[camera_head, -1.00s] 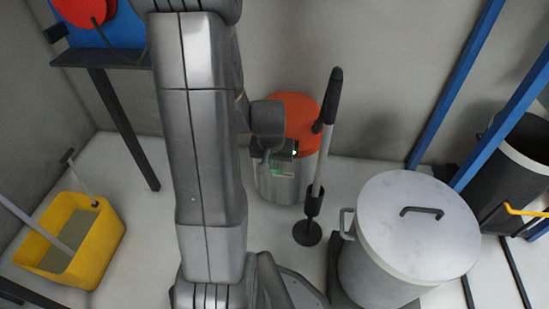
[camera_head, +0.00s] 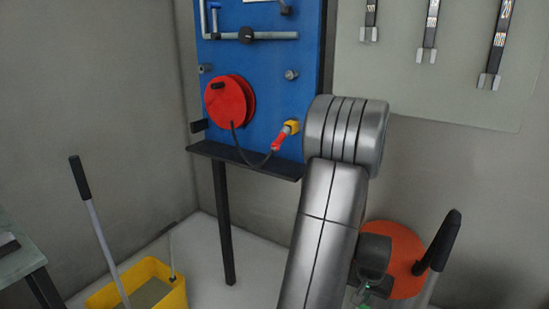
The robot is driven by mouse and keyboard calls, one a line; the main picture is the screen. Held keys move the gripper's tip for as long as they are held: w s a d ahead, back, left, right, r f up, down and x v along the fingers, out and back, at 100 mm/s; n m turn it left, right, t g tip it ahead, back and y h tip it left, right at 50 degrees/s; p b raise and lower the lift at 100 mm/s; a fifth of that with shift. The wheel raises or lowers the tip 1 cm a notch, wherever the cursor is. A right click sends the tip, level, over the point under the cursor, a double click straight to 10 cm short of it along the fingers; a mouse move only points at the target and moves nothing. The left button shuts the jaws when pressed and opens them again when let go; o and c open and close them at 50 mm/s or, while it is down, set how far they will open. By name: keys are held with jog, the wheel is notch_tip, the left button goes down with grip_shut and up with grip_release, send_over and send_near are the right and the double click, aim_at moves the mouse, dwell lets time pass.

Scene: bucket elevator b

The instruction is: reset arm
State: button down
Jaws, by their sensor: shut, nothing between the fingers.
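My arm (camera_head: 325,225) rises from the bottom edge, right of centre, to a thick ribbed grey joint (camera_head: 345,135). A darker wrist part (camera_head: 372,255) shows beside the arm, low in the picture, in front of an orange-red disc (camera_head: 405,260). A small green light shows under it at the bottom edge. My gripper's fingers are not in the picture; the bottom edge and the arm hide that area.
A blue panel (camera_head: 265,100) with pipes, a red reel (camera_head: 230,102) and a yellow-and-red connector (camera_head: 286,133) stands behind the arm. A yellow mop bucket (camera_head: 150,285) is at lower left. A black-handled tool (camera_head: 440,245) stands at right. Tools hang on the upper-right wall board (camera_head: 460,95).

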aim_at(364, 304)
jog(key=shift+w+b+x, duration=0.1)
jog(key=shift+b+x, duration=0.9)
jog(key=shift+x, duration=0.75)
jog(key=shift+w+b+x, duration=0.15)
jog(key=shift+b+x, duration=0.8)
jog(key=shift+x, duration=0.75)
jog(key=shift+d, duration=0.15)
jog(key=shift+r, duration=0.1)
